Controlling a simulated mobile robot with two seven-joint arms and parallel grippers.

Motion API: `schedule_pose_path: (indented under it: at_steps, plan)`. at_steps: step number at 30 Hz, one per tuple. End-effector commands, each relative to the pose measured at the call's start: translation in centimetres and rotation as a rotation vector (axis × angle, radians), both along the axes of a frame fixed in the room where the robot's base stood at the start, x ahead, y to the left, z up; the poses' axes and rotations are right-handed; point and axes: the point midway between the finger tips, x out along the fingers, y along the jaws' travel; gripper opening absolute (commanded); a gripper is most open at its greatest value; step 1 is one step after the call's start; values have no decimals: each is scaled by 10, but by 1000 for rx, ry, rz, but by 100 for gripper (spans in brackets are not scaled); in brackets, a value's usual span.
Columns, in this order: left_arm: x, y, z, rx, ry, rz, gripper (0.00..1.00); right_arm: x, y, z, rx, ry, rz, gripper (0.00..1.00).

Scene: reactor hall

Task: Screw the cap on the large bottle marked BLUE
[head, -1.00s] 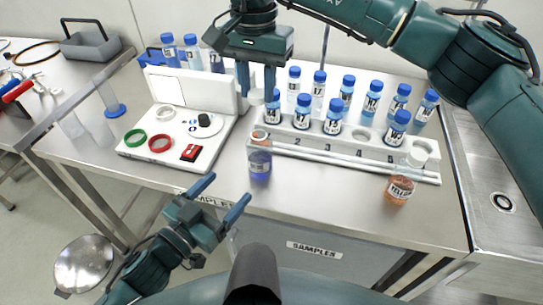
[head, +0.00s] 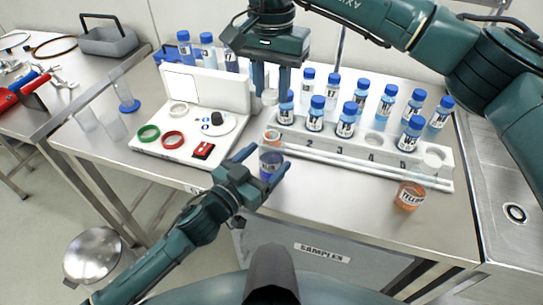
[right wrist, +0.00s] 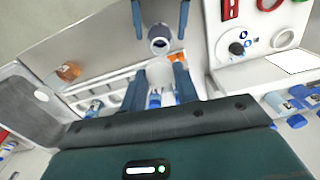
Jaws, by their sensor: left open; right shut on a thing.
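The large bottle marked BLUE (head: 270,163) stands upright on the table in front of the sample rack, with blue liquid inside. In the right wrist view its dark round mouth (right wrist: 160,44) looks open. My left gripper (head: 265,166) is open, with its fingers on either side of the bottle; I cannot tell whether they touch it. My right gripper (head: 270,92) is shut on a pale cap (head: 270,98), held above and behind the bottle in the head view. The cap (right wrist: 160,74) also shows between the right fingers in the right wrist view.
A white rack (head: 340,150) with several blue-capped vials stands behind the bottle. A YELLOW-marked bottle (head: 410,195) with orange liquid stands at the right. A white board (head: 170,152) with coloured rings lies at the left. The table front between the two bottles is clear.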

Motion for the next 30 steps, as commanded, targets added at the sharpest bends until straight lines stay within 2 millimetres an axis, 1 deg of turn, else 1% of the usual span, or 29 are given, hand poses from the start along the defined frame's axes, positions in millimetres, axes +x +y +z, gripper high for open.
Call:
schedule_pose_path:
  at_steps: [3, 6, 16, 30]
  plan:
    - [10, -8, 0, -1, -1, 0, 74, 0, 0, 0, 0, 0, 0, 10]
    - [14, -11, 0, -1, 1, 0, 74, 0, 0, 0, 0, 0, 0, 10]
    - [15, -12, 0, 1, 1, 0, 74, 0, 0, 0, 0, 0, 0, 10]
    - [15, -12, 0, 1, 1, 0, 36, 0, 0, 0, 0, 0, 0, 10]
